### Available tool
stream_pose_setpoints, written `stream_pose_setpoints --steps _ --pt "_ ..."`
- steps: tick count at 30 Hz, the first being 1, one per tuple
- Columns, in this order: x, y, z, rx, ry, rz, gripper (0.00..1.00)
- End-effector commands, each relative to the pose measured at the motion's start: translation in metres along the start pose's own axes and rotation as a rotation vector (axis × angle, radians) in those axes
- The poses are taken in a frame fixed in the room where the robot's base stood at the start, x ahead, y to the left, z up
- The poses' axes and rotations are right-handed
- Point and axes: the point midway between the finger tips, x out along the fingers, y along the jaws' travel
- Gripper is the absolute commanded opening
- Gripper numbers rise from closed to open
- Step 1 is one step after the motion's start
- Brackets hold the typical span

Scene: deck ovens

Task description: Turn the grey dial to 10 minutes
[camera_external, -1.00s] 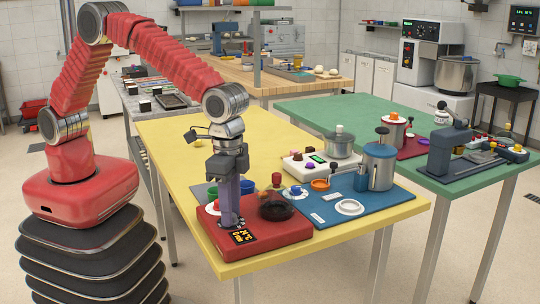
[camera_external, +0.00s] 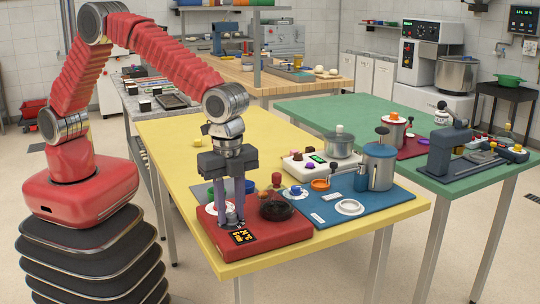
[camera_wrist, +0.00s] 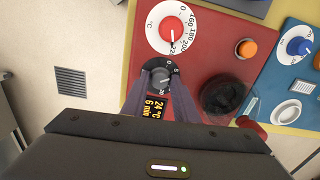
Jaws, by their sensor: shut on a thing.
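The grey dial (camera_wrist: 160,77) sits on a black scale disc at the edge of the red panel (camera_wrist: 205,65). My gripper (camera_wrist: 159,70) points down with its two fingers closed around the dial, one on each side. The display (camera_wrist: 153,107) beside the dial reads 24 °C and 6 min in the wrist view. In the external view my gripper (camera_external: 231,221) stands over the front left of the red panel (camera_external: 290,231), next to the display (camera_external: 243,237). The fingers hide most of the dial there.
A red dial (camera_wrist: 172,28) on a white temperature scale lies close to my fingers. An orange button (camera_wrist: 247,48) and a black round part (camera_wrist: 222,95) are on the same panel. A blue panel (camera_external: 375,211) with a pot (camera_external: 379,168) stands to the right on the yellow table (camera_external: 175,145).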

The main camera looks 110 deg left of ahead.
Motion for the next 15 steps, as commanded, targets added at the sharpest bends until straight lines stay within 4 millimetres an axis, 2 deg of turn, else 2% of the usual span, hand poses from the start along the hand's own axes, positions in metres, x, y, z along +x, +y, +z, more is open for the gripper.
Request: stream_pose_setpoints --steps 15 --pt "0.0005 -0.0008 0.0005 0.425 -0.001 -0.001 0.04"
